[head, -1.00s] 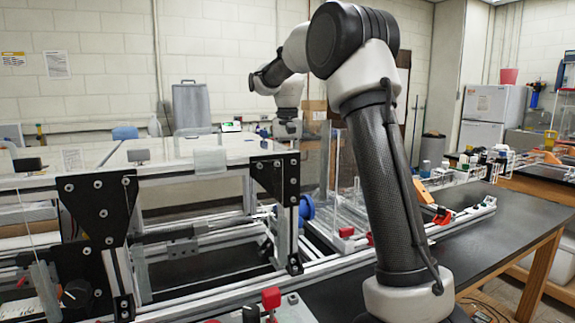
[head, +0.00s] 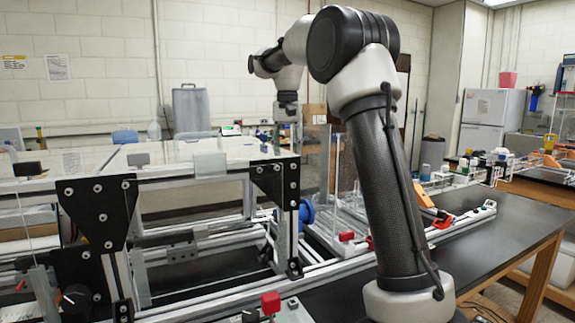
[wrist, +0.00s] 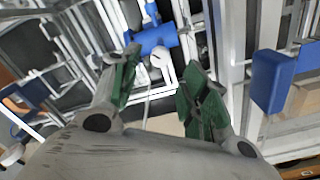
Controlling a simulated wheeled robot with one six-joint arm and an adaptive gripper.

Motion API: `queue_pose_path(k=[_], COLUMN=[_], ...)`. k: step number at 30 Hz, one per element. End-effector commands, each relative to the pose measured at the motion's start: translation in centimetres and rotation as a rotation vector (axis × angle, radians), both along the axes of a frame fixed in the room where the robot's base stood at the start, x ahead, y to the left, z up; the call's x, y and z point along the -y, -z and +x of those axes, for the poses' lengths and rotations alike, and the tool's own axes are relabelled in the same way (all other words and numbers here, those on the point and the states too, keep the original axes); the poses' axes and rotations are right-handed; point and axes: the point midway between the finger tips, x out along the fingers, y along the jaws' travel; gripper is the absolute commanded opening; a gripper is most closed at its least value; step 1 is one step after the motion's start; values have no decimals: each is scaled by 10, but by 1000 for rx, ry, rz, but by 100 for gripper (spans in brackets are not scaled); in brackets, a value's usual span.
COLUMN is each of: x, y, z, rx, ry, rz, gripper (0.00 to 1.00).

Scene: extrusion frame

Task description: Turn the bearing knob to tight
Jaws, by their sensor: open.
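My gripper (wrist: 162,72) is open and empty in the wrist view, its green-padded fingers spread apart above the frame. In the head view my gripper's fingertips cannot be made out beyond the back of the frame. A round black knob (head: 75,297) sits at the lower left of the frame in the head view, well away from my gripper. I cannot tell whether it is the bearing knob, and its setting is too small to read. A blue part (wrist: 152,40) with a white round piece (wrist: 161,57) shows beyond the fingers in the wrist view.
The extrusion frame has black corner plates (head: 101,213) and clear panels. A blue round part (head: 306,213) is at its right side. Red-topped parts (head: 271,301) stand along the front rail. A blue block (wrist: 268,82) is at the right in the wrist view. The dark bench (head: 480,240) has free room.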

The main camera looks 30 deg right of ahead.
Motion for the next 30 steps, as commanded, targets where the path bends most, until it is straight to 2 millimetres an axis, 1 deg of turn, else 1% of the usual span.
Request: queue_pose_path(k=[1, 4, 7, 10, 15, 30], x=[0, 0, 0, 0, 0, 0], y=[-12, -32, -48, -57, -62, -62], z=[1, 1, 1, 0, 0, 0], rx=[4, 4, 1, 0, 0, 0], ry=[0, 0, 0, 0, 0, 0], rz=[0, 0, 0, 0, 0, 0], gripper=[46, 46, 46, 46, 46, 46])
